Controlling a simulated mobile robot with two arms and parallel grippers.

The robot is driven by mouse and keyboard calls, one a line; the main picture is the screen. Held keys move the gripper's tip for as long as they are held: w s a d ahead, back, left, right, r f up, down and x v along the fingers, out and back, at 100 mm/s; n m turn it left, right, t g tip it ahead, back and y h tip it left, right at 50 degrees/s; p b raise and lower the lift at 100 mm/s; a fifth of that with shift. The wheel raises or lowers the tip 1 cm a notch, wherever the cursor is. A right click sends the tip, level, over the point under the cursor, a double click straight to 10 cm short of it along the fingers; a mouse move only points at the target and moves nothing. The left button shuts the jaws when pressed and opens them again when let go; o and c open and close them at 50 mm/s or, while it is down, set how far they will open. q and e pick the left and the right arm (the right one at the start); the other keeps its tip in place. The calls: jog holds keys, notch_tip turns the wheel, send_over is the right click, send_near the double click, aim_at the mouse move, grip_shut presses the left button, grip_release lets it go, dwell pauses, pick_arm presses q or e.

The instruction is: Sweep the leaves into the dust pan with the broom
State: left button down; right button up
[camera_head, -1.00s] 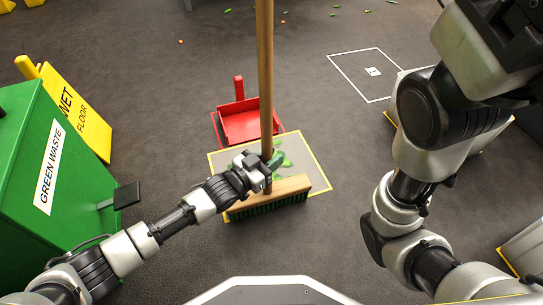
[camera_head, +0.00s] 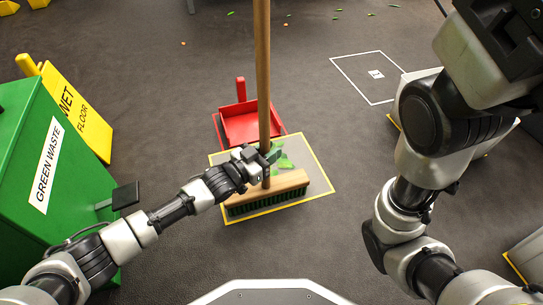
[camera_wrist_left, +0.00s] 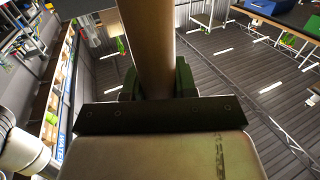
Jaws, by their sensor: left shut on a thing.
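My left gripper (camera_head: 262,160) is shut on the wooden handle of the broom (camera_head: 263,75), low down near its head. The broom stands upright, its wooden head with green bristles (camera_head: 267,203) on the near part of a yellow-edged floor mat or marking (camera_head: 318,178). Green leaves (camera_head: 284,162) lie beyond the head, partly hidden by the handle and gripper. The red dust pan (camera_head: 241,124) lies just beyond the yellow-edged area. In the left wrist view the handle (camera_wrist_left: 147,45) passes between the gripper fingers (camera_wrist_left: 154,82). My right arm is at the right; its gripper is not in view.
A green bin labelled GREEN WASTE (camera_head: 28,165) stands at the left, with a yellow wet-floor sign (camera_head: 85,120) behind it. A white-outlined square (camera_head: 345,70) is marked on the floor at the upper right. Small green bits (camera_head: 394,8) lie farther back.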

pick_arm(q)
jog(key=w+a+b, duration=0.3)
jog(key=w+b, duration=0.2)
jog(key=w, duration=0.6)
jog(key=shift+w+a+b, duration=0.3)
jog(key=shift+a, duration=0.1)
dwell(1.1)
jog(key=w+a, duration=0.2)
jog(key=w, duration=0.3)
jog(key=shift+w, duration=0.35)
dwell(0.5)
notch_tip(320, 180, up, 7)
jog(key=p, duration=0.6)
jog(key=shift+d, duration=0.1)
